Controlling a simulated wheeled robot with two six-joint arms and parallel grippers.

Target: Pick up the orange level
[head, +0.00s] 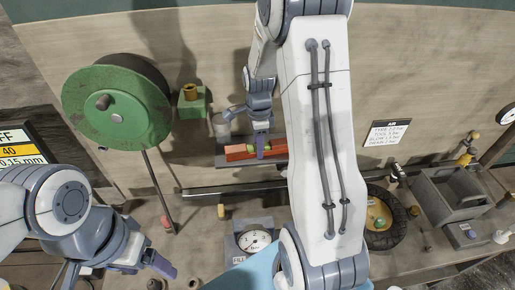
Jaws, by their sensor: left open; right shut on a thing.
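The orange level (238,151) is a short orange-red bar with a yellow-green part. It is at a small grey ledge (226,162) on the back board, near the centre of the head view. I cannot tell whether it touches the ledge. My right gripper (263,147) comes down from above and is shut on the level, covering its middle. My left gripper (158,266) is open at the lower left, well apart from the level. Its fingertips are partly hard to make out.
A green reel (125,125) stands to the left, with a green block (192,104) beside it. A dial gauge (254,241) is below the level. A black tyre-like ring (398,228) and a grey toolbox (455,202) are at the right. My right arm hides the middle.

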